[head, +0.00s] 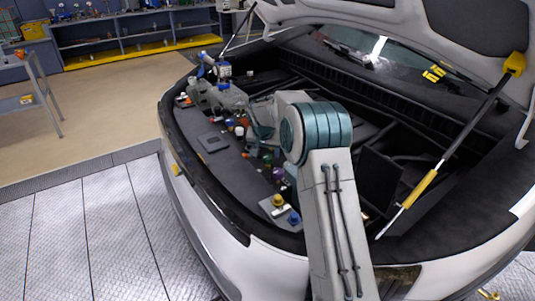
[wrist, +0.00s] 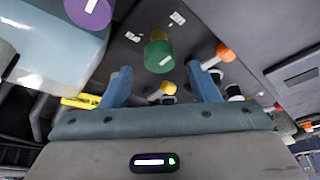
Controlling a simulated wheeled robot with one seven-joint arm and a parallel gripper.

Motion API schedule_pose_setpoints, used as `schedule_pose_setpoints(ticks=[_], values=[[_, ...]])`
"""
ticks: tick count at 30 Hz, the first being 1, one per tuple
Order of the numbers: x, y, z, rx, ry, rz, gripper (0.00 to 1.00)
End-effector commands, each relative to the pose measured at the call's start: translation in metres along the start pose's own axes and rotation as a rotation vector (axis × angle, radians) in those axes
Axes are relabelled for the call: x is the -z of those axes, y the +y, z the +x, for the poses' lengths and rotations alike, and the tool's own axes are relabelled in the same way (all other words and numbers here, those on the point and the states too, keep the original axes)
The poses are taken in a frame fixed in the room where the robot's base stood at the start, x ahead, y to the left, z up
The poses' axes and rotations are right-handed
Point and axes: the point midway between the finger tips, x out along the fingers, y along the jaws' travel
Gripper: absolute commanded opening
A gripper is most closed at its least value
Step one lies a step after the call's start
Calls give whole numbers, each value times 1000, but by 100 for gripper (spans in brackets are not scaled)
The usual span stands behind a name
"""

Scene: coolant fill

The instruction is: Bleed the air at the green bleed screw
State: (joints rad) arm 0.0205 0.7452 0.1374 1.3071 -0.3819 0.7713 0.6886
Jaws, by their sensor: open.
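The green bleed screw (wrist: 159,57), a round green knob on a brass-coloured base, stands on a dark panel at the upper middle of the wrist view. A small white tag lies on the panel near it. My gripper (wrist: 158,69) is open, with one blue finger on each side of the screw in the picture. Nothing is held between the fingers. I cannot tell how far the fingertips are above the screw. In the head view my arm reaches into the engine bay and hides much of the gripper and the parts beneath it.
An orange knob (wrist: 225,52) sits close to the right finger. A yellow knob (wrist: 168,88) shows between the fingers, and a large purple cap (wrist: 88,12) is at upper left. The raised hood's yellow-ended strut (head: 433,163) stands right of my arm. Bottles (head: 230,97) crowd the bay's far left.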

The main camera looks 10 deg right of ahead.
Motion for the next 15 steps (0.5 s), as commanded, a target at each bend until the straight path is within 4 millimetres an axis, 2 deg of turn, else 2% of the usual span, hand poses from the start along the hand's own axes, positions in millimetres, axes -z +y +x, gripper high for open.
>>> schedule_pose_setpoints(ticks=[6, 15], values=[[0, 0, 23, 0, 0, 1, 55], [0, 0, 28, 0, 1, 1, 55]])
